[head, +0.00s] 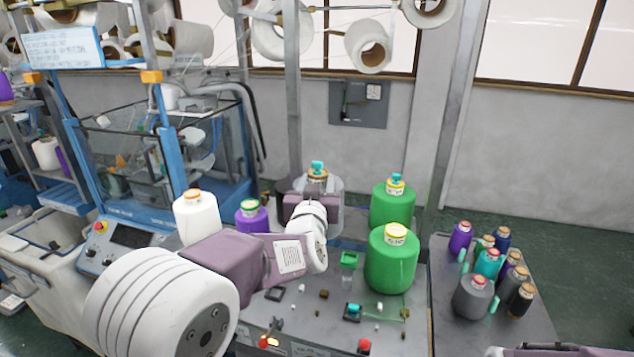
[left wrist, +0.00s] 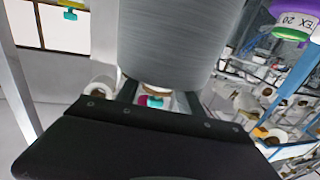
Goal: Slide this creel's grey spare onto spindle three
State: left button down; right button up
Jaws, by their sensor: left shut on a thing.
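A large grey yarn cone (left wrist: 180,40) fills the upper middle of the left wrist view. My left gripper (left wrist: 160,96) is shut on it, with one finger on each side. In the head view the grey cone (head: 335,187) stands upright behind my left wrist, which hides much of it and the left gripper (head: 316,200). A teal cap (head: 317,166) shows above the cone's brown core; whether the cone is fully seated on a spindle I cannot tell. Another grey cone (head: 475,298) with a red-ringed top stands on the side table.
White (head: 193,217) and purple (head: 251,217) cones stand left of the grey one; two green cones, front (head: 391,262) and rear (head: 390,207), stand right. The side table (head: 447,327) holds several cones. Small parts lie on the front deck. A metal post (head: 292,90) rises behind.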

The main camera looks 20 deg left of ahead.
pick_arm(q)
notch_tip(320, 180, down, 12)
jog(key=b, duration=1)
jog(key=shift+b, duration=0.3)
jog(key=c, duration=0.7)
grip_release()
jog(key=shift+o, duration=0.2)
jog(key=shift+s, duration=0.1)
